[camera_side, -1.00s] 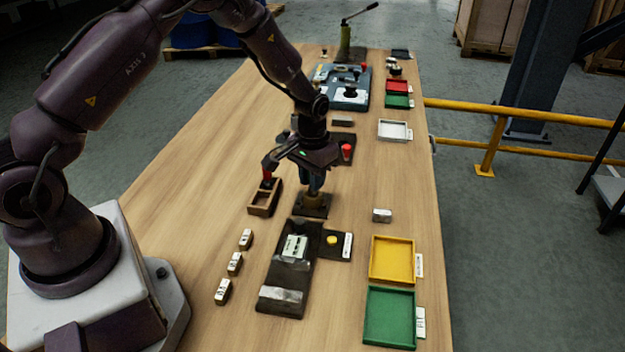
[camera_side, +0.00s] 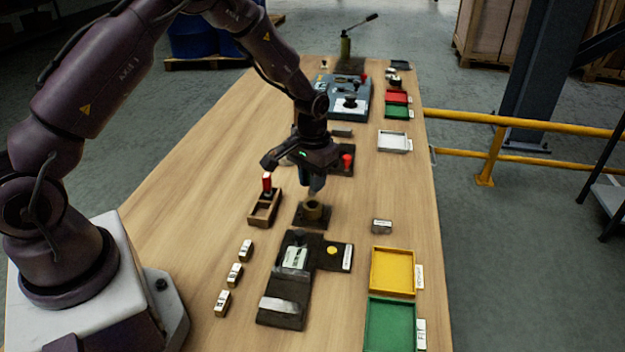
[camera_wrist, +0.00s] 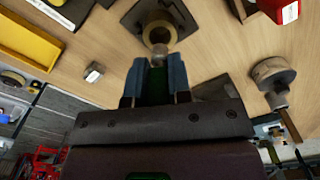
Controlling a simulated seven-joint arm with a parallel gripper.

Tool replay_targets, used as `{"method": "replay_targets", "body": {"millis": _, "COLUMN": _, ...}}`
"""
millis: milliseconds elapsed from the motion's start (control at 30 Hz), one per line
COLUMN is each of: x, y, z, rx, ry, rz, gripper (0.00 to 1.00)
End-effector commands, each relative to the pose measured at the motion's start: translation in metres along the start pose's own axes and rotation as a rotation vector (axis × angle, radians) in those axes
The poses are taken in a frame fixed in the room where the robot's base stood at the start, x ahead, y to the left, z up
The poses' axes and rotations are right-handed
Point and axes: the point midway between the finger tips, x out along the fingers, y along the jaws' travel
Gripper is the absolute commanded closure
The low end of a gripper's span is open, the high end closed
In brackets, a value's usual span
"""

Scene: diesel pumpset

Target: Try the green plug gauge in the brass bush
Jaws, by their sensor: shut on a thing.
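My gripper (camera_side: 315,182) is shut on the green plug gauge (camera_wrist: 157,84), whose green handle shows between the two fingers in the wrist view. The gauge's pale metal end (camera_wrist: 159,52) points at the brass bush (camera_side: 312,208). The bush stands upright on a dark square base on the table. In the side view, the gauge's tip is just above the bush and its open top shows. In the wrist view, the gauge's end overlaps the near side of the bush (camera_wrist: 158,28). Most of the gauge is hidden by the fingers.
A wooden holder (camera_side: 275,207) with a red-handled gauge (camera_side: 267,182) stands left of the bush. A dark fixture (camera_side: 285,305) lies in front. A small metal block (camera_side: 381,226), yellow tray (camera_side: 372,270) and green tray (camera_side: 369,325) are at right. The left tabletop is mostly clear.

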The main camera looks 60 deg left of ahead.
Motion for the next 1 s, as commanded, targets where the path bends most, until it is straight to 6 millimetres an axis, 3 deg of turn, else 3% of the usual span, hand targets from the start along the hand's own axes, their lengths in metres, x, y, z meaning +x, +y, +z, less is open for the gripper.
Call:
{"method": "replay_targets", "body": {"millis": 300, "x": -0.003, "y": 0.000, "z": 0.000, "rx": 0.000, "ry": 0.001, "rz": 0.000, "gripper": 1.00}}
{"method": "replay_targets", "body": {"millis": 800, "x": -0.039, "y": 0.000, "z": 0.000, "rx": 0.000, "ry": 0.001, "rz": 0.000, "gripper": 1.00}}
{"method": "replay_targets", "body": {"millis": 1000, "x": -0.040, "y": 0.000, "z": 0.000, "rx": 0.000, "ry": 0.000, "rz": 0.000, "gripper": 1.00}}
